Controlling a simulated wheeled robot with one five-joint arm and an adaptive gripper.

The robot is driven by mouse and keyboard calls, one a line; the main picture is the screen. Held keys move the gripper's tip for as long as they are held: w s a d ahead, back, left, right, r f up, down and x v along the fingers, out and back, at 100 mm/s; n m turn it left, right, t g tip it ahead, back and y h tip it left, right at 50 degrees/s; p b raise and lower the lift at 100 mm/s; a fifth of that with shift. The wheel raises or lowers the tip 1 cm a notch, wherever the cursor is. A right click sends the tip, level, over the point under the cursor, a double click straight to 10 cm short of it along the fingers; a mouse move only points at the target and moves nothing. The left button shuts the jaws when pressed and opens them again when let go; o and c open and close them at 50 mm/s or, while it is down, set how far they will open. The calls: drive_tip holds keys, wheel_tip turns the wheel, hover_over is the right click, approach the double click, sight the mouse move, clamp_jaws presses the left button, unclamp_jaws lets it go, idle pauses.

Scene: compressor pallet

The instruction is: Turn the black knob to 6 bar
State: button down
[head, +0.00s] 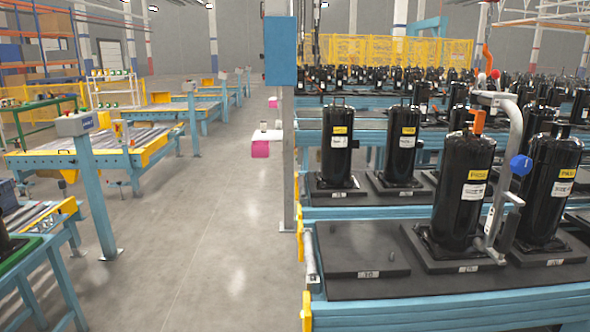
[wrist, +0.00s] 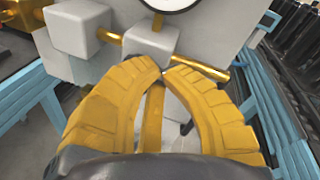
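The black knob cannot be made out in either view. In the wrist view, a round white gauge (wrist: 172,4) with a dark rim is cut off by the top edge. Below it is a pale grey block (wrist: 152,42) on a brass pipe (wrist: 208,69), with a second grey block (wrist: 78,28) to the left. My gripper (wrist: 163,70) has two yellow ribbed fingers, with tips almost together just below the middle block. I see nothing clearly held between the tips. The gripper does not show in the head view.
In the head view, black compressors (head: 461,190) stand on dark pallets (head: 362,247) at the right. A blue box (head: 280,50) hangs on a grey post. Roller conveyors (head: 75,160) line the left. The grey floor (head: 215,235) between is clear.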

drive_tip(key=shift+w+f+b, duration=0.2)
drive_tip(key=shift+w+b, duration=0.05)
drive_tip(key=shift+b, duration=0.3)
idle(0.8)
drive_tip(key=shift+a+f+b, duration=0.1)
drive_tip(key=shift+f+b, duration=0.15)
drive_tip(key=shift+b, duration=1.25)
drive_tip(key=shift+s+r+b, duration=0.15)
drive_tip(key=shift+s+b, duration=0.2)
drive_tip(key=shift+b, duration=0.25)
drive_tip(key=shift+r, duration=0.15)
idle(0.3)
